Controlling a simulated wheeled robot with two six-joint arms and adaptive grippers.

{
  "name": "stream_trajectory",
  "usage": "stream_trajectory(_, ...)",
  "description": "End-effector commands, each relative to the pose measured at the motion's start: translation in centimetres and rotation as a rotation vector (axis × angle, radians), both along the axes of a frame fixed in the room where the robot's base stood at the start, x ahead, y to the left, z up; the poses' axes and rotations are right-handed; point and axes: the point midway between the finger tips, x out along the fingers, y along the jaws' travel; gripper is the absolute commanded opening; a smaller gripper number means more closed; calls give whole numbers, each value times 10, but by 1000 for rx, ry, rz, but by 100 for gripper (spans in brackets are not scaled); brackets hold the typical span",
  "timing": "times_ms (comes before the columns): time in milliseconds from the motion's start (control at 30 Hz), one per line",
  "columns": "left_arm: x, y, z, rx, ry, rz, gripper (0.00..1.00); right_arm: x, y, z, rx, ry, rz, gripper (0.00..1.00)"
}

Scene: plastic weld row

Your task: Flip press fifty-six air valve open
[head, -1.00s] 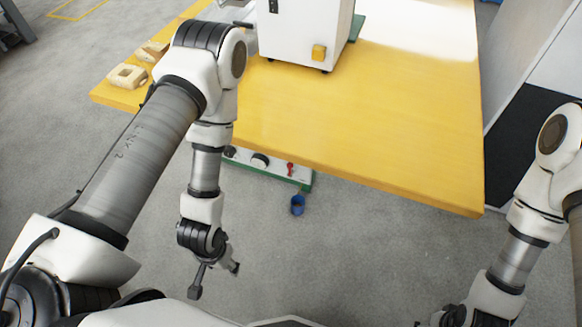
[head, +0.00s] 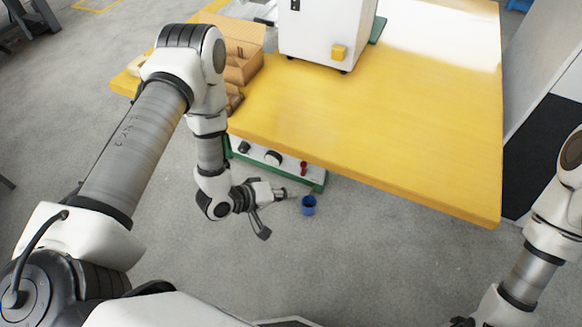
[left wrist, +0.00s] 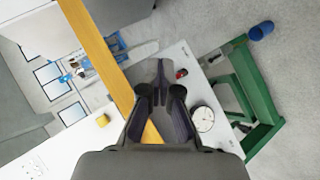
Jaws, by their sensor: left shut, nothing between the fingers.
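A small red handle (head: 304,167), apparently the air valve, sits on the white panel (head: 289,170) of a green-framed unit under the yellow table. It also shows as a red spot in the left wrist view (left wrist: 182,73); its angle is too small to judge. My left gripper (head: 280,192) is shut and empty, in front of the panel and apart from the handle. Its fingers (left wrist: 160,95) point toward the panel in the left wrist view. My right gripper (head: 462,321) barely shows at the bottom edge. No press number is readable.
A round dial (left wrist: 203,118) and dark knobs are on the panel. A blue cup (head: 308,205) is on the floor beside the frame. The yellow table edge (head: 400,190) overhangs the panel. A white machine (head: 325,30) and cardboard boxes (head: 235,45) stand on top.

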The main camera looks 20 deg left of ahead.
Motion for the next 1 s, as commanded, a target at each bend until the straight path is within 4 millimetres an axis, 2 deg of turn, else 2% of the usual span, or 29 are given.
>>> stream_trajectory(33,21,16,2,-139,-80,29,0,0,0,-13,0,0,0,59)
stream_trajectory(100,37,44,12,-310,-180,33,0,0,0,-23,0,0,0,59)
stream_trajectory(167,38,74,13,-376,-248,26,0,0,0,-30,0,1,0,59)
stream_trajectory(233,34,105,3,-375,-288,37,0,0,0,-36,0,1,1,59)
stream_trajectory(333,26,133,-10,-358,-289,94,0,0,0,-40,0,0,1,59)
stream_trajectory(400,22,139,-15,-356,-283,113,0,0,0,-41,0,0,1,59)
stream_trajectory(767,23,136,-15,-354,-278,110,0,0,0,-40,0,0,0,59)
stream_trajectory(867,30,130,-17,-355,-277,109,0,0,0,-40,0,0,0,59)
stream_trajectory(1000,50,115,-20,-353,-278,106,0,0,0,-41,0,0,0,59)
